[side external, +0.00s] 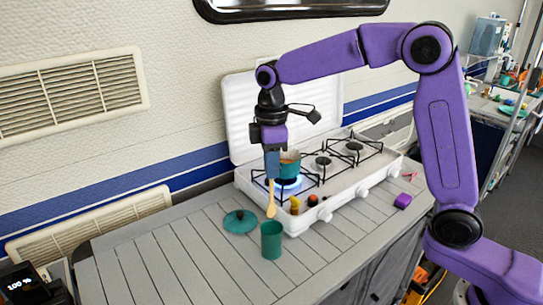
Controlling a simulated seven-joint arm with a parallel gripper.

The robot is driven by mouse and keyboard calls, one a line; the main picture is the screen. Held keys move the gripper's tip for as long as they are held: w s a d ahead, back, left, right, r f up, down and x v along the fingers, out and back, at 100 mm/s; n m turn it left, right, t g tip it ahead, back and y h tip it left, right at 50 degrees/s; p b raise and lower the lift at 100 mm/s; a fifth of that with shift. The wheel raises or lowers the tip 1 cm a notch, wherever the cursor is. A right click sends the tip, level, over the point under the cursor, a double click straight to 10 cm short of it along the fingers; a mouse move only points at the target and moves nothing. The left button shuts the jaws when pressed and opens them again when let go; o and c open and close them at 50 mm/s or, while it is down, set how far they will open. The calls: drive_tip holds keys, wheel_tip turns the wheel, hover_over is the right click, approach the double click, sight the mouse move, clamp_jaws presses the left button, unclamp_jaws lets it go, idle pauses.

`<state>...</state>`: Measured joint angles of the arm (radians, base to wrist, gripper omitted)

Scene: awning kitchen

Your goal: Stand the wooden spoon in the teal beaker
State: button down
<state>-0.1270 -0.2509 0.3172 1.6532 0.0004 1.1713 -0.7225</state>
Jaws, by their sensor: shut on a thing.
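My gripper (273,166) points down in front of the stove and is shut on the wooden spoon (270,202). The spoon hangs nearly upright below the fingers, its wider pale end down; its upper part is hidden by the fingers. The teal beaker (271,241) stands upright on the slatted counter, just below the spoon in the picture. The spoon's lower end appears above the beaker's rim and outside it. How far apart they are in depth I cannot tell.
A white stove (345,190) with a lit burner holds a teal pot (289,165) close behind my gripper. A teal lid (240,221) lies left of the beaker. Small yellow (295,205) and purple (402,201) items are near the stove's front. The counter's left side (150,255) is clear.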

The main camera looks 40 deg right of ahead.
sight(271, 202)
drive_tip(key=shift+f, duration=4.35)
drive_tip(key=c, duration=1)
unclamp_jaws()
drive_tip(key=shift+c, duration=0.2)
wheel_tip(271, 202, up, 17)
drive_tip(key=shift+r, duration=0.15)
